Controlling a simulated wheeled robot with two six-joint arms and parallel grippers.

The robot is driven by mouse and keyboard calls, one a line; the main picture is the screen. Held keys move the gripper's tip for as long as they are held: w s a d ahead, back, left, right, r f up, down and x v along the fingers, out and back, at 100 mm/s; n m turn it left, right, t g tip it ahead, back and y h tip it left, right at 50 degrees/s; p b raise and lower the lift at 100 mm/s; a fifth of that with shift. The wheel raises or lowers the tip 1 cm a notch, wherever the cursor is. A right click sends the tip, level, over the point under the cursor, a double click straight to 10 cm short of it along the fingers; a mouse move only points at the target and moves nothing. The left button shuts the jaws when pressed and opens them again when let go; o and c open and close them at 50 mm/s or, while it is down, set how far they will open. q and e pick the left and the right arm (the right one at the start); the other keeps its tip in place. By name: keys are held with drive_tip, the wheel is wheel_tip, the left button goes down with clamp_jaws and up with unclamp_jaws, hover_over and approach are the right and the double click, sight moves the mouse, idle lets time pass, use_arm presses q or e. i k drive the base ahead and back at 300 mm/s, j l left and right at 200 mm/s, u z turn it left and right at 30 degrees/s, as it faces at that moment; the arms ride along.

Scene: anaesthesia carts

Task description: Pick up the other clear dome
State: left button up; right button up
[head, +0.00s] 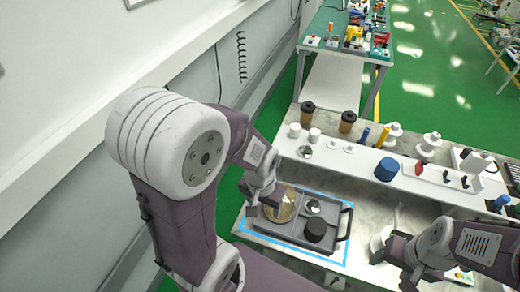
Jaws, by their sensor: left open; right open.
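A small shiny dome-like piece (312,206) sits in the grey tray (295,233), toward its back. A similar shiny piece (305,152) stands on the white raised shelf behind the tray; both are too small to tell if they are clear. My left gripper (262,208) is open over the tray's left part, beside a round tan-gold disc (283,207) that it partly covers. My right gripper (390,268) is open at the right, apart from the tray and near a white round piece (379,242).
A black round piece (315,230) sits in the tray, which has a dark handle (345,222) and lies within a blue outline. A wall stands at the left.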

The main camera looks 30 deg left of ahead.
sight(304, 152)
drive_tip(key=u, duration=0.5)
drive_tip(key=l+u, duration=0.2)
drive_tip(key=u, duration=0.3)
drive_tip(key=l+u, duration=0.15)
drive_tip(key=u, duration=0.3)
drive_tip(key=k+l+u, duration=0.1)
drive_tip(key=u, duration=0.4)
